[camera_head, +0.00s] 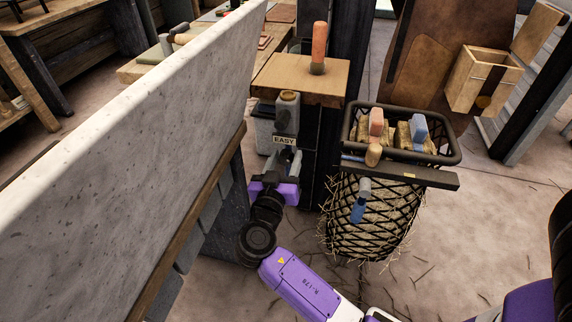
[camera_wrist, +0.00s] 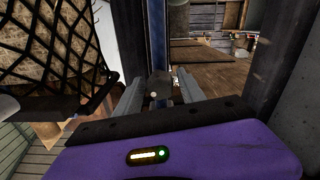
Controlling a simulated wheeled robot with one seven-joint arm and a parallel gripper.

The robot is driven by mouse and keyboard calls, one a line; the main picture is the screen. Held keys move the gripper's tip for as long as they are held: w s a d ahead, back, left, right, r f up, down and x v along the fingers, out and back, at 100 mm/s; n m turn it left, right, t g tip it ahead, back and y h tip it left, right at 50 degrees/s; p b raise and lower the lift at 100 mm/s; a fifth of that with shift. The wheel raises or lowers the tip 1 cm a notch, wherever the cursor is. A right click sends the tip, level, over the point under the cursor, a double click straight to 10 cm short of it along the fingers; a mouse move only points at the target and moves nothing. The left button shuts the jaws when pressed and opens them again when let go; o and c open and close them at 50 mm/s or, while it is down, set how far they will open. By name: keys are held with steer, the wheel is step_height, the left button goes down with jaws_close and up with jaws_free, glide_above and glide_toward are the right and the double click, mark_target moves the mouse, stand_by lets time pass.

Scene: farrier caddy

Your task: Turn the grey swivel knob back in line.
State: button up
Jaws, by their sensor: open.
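In the wrist view, a dark grey knob-like piece (camera_wrist: 160,86) with a small pale dot shows between the tips of my two grey fingers; it appears to be the swivel knob. My gripper (camera_wrist: 160,92) is open, one finger on either side of it, and I cannot tell whether either finger touches it. In the head view my gripper (camera_head: 286,160) reaches up just below a small sign reading EASY (camera_head: 285,140). A grey round-topped cylinder (camera_head: 287,108) stands above that sign. The knob's exact angle is hard to tell, and my gripper hides part of that area from the head camera.
A wooden shelf (camera_head: 280,75) with an orange-handled tool (camera_head: 319,45) is just behind. A netted hay basket (camera_head: 372,215) with a dark rim and brushes on top stands close on the right. A long pale stone-like panel (camera_head: 110,130) fills the left side.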

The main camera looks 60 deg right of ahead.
steer(key=shift+f+m+b, duration=0.2)
steer(key=shift+m+b, duration=1.4)
steer(key=shift+b, duration=1)
steer(key=shift+r, duration=0.25)
steer(key=shift+f+b, duration=0.1)
steer(key=shift+b, duration=0.2)
steer(key=shift+f+m+b, duration=0.2)
steer(key=shift+m+b, duration=0.5)
steer(key=shift+b, duration=0.3)
steer(key=shift+m+b, duration=0.4)
steer(key=shift+b, duration=0.5)
steer(key=m+b, duration=0.3)
steer(key=b, duration=0.2)
steer(key=shift+r+m+b, duration=0.15)
steer(key=shift+m+b, duration=0.35)
steer(key=shift+b, duration=0.35)
steer(key=shift+r, duration=0.1)
